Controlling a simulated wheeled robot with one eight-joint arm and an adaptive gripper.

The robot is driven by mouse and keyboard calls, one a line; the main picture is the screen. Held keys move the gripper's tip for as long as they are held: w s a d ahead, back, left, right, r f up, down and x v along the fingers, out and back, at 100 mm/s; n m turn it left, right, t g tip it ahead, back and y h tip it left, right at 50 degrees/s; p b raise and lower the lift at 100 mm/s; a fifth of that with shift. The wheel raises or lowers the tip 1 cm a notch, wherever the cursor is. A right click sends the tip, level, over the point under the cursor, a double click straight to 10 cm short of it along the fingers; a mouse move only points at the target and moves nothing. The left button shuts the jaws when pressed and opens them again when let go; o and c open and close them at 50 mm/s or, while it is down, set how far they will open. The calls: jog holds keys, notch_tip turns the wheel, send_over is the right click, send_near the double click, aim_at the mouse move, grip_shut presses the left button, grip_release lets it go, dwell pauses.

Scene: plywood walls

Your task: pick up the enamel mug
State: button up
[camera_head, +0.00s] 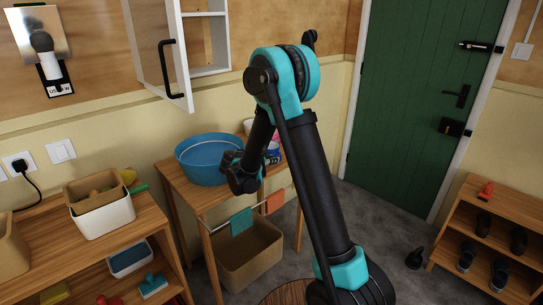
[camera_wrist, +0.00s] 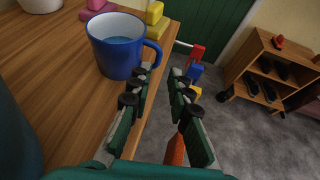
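The blue enamel mug (camera_wrist: 115,50) stands upright near the edge of a wooden table (camera_wrist: 58,92) in the wrist view. It has a pale inside, and its handle points right. My gripper (camera_wrist: 161,70) is open and empty. Its fingertips are just on the near side of the mug's handle, the left finger close to the mug's lower right side. I cannot tell whether they touch.
A blue basin (camera_head: 208,158) stands on the same table. Yellow and pink blocks (camera_wrist: 101,6) lie behind the mug. Cloths (camera_head: 242,221) hang from a rail at the table's front. An open cabinet door (camera_head: 160,50) hangs above. A shoe rack (camera_head: 490,235) stands right, with floor between.

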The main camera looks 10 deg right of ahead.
aim_at(273, 154)
jog(key=shift+x, duration=2.85)
jog(key=shift+w+a+f, duration=0.1)
jog(key=shift+a, duration=0.05)
jog(key=shift+c, duration=0.5)
grip_shut()
